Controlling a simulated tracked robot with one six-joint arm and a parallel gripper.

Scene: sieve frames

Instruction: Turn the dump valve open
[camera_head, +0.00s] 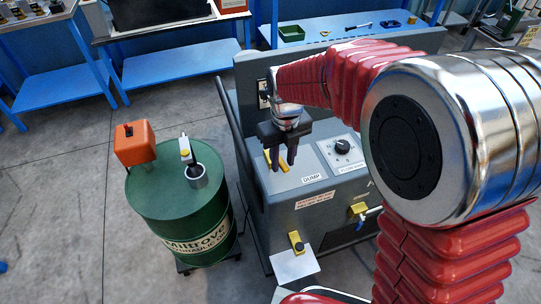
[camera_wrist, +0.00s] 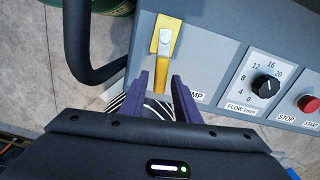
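The dump valve (camera_wrist: 165,42) has a yellow lever with a light grey pivot on the grey machine top. In the wrist view its lever points straight down the picture, towards my gripper (camera_wrist: 160,78). My gripper is open, with one dark purple finger on each side of the lever's lower end. Small gaps show between lever and fingers; whether either touches is not clear. In the head view my gripper (camera_head: 281,162) points down over the valve, and its fingers hide part of the yellow lever. The DUMP label (camera_head: 312,178) lies just right of it.
A flow knob (camera_wrist: 266,87) and red button (camera_wrist: 309,103) are to the right on the panel. A black handle bar (camera_wrist: 82,50) curves along the machine's left. A green drum (camera_head: 180,205) with an orange box (camera_head: 135,145) and metal cup (camera_head: 196,176) stands left.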

